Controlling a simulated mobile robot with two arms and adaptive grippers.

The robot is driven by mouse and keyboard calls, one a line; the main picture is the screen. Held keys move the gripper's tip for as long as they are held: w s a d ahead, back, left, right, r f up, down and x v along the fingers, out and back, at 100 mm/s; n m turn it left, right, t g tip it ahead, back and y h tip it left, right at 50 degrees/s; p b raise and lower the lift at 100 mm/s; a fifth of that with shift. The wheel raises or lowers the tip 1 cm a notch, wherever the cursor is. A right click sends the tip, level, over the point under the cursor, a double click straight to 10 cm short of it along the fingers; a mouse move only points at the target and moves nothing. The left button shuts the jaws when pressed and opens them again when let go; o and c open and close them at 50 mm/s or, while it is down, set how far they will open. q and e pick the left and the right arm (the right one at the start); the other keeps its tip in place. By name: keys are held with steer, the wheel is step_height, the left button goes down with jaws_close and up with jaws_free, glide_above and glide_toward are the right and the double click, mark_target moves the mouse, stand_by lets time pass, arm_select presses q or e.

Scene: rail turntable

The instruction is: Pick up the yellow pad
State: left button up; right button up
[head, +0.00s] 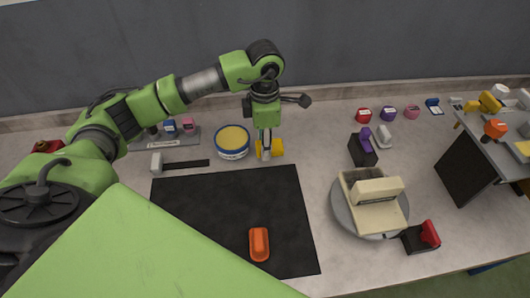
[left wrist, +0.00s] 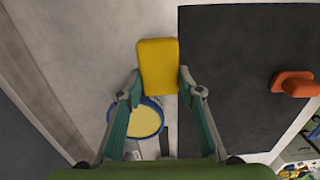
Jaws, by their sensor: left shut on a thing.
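The yellow pad (head: 277,148) is at the back edge of the black mat (head: 215,205), right of the round blue tin. My left gripper (head: 266,151) points down over it, shut on it. In the left wrist view the yellow pad (left wrist: 158,60) lies between the two fingertips (left wrist: 160,84), which touch its sides at the near end. I cannot tell whether the pad is clear of the table. My right gripper is not in view.
A round turntable (head: 345,218) carries a beige device at right.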

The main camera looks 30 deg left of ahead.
arm_select(q)
steer(key=s+d+r+b, duration=0.2)
steer(key=s+d+r, duration=0.6)
steer(key=s, duration=0.3)
steer(key=shift+d+r+b, duration=0.3)
steer(key=shift+r+b, duration=0.1)
steer(key=shift+r, duration=0.5)
steer(key=o, duration=0.5)
steer(key=c, duration=0.4)
